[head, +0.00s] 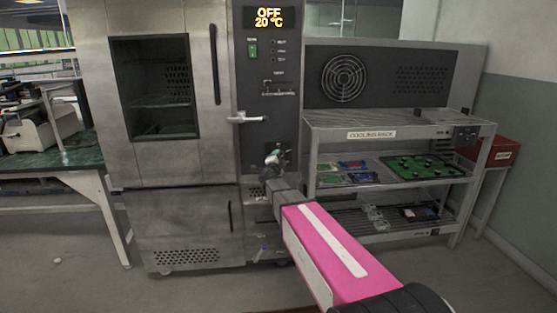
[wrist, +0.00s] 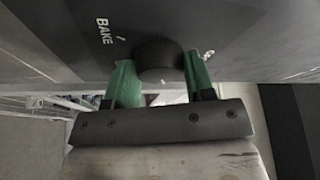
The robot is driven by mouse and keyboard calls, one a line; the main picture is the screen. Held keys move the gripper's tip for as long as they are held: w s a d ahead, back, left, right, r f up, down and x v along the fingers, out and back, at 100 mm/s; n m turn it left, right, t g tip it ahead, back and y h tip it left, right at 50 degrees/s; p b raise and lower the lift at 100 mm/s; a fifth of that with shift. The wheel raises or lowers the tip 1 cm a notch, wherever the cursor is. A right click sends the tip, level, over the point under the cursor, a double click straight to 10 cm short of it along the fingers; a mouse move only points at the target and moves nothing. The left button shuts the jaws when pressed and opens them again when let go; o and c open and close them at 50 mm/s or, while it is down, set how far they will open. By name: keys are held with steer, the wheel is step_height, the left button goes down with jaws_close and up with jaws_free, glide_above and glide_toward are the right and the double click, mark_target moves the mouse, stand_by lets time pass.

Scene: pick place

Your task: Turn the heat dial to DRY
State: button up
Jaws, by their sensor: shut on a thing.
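The heat dial (wrist: 158,54) is a dark round knob on the oven's grey control panel (head: 269,118). My gripper (wrist: 160,80) has green fingers, one on each side of the dial, and is shut on it in the wrist view. The label BAKE (wrist: 112,33) is printed on the panel to the upper left of the dial. I cannot see a DRY label. In the head view my gripper (head: 273,161) is at the lower panel and hides the dial. The display (head: 269,17) reads OFF 20 °C.
The steel oven (head: 215,165) has a windowed door and a handle (head: 214,64). A lever (head: 246,119) sticks out above my gripper. A cooling rack (head: 331,127) with circuit boards stands close on the right. A green-topped bench (head: 82,157) is at left. Floor is open in front.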

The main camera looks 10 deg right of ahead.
stand_by(0.3)
steer(key=o, duration=0.9)
steer(key=shift+s, duration=0.1)
steer(key=v, duration=1)
steer(key=shift+s+a, duration=0.15)
steer(key=shift+s, duration=0.15)
